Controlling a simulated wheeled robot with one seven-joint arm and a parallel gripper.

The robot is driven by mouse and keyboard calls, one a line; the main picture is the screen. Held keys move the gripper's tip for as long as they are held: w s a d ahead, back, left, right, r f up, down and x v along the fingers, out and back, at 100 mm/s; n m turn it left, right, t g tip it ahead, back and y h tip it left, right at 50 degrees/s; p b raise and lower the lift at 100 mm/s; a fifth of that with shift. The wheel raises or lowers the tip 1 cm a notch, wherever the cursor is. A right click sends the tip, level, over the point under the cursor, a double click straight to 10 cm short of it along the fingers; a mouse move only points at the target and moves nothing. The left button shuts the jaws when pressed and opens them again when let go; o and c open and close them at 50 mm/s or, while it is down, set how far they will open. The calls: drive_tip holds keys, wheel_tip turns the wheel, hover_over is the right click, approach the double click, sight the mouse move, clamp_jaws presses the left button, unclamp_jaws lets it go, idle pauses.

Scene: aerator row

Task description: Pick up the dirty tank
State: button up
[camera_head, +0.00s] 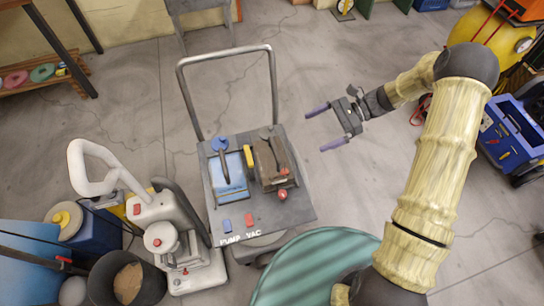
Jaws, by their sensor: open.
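A dark cart lettered "PUMP VAC" (260,206) stands in the middle with a tall grey handle. It carries two tanks side by side. The right one is a brown-grey tank (268,172) with a dark bar across its top, which looks like the dirty tank, though I can read no label on it. The left one is a blue tank (229,183) with a dark blue knob. A yellow part sits between them. My gripper (314,131) is open and empty, right of and apart from the brown-grey tank, with its purple-padded fingers pointing left toward the cart.
A white and grey machine (172,237) stands close left of the cart, with a dark bucket (128,281) beside it. A ribbed teal round thing (310,268) is in front. Blue and yellow equipment stands at right. Grey floor is clear behind the cart and around my gripper.

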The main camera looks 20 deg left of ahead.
sight(281, 154)
drive_tip(key=p+x, duration=0.1)
drive_tip(key=x, duration=0.6)
drive_tip(key=shift+a+f, duration=0.2)
drive_tip(key=shift+a, duration=0.05)
drive_tip(key=shift+s, duration=0.2)
drive_tip(key=p+x, duration=0.2)
drive_tip(key=x, duration=0.2)
drive_tip(key=shift+s, duration=0.1)
drive_tip(key=shift+s+a+f, duration=0.15)
drive_tip(key=shift+a+f, duration=0.05)
drive_tip(key=shift+a, duration=0.2)
drive_tip(key=c, duration=1.6)
drive_tip(key=shift+r, duration=0.1)
drive_tip(key=shift+c, duration=0.4)
